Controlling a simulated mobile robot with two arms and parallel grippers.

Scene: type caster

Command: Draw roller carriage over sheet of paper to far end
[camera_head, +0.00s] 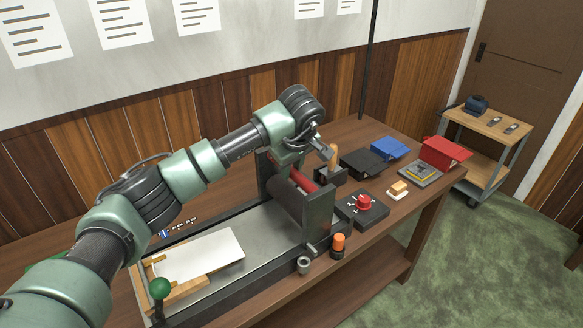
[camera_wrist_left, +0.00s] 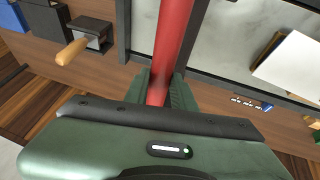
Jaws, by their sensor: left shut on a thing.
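The roller carriage (camera_head: 318,215) is a dark frame that spans the grey press bed (camera_head: 270,248) near its right part. A red bar (camera_head: 303,181) runs across the carriage; it also shows in the left wrist view (camera_wrist_left: 176,35). My left gripper (camera_head: 300,150) is shut on the red bar, with its green fingers (camera_wrist_left: 160,92) on either side of it in the left wrist view. The white sheet of paper (camera_head: 205,255) lies on the bed to the left of the carriage, apart from it; it also shows in the left wrist view (camera_wrist_left: 290,60). My right gripper is not in view.
A green-knobbed lever (camera_head: 160,288) stands at the bed's near left. A red-button box (camera_head: 364,203), an orange-topped bottle (camera_head: 338,243), a small grey cup (camera_head: 304,265) and trays stand to the right. A cart (camera_head: 490,135) is beyond the table.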

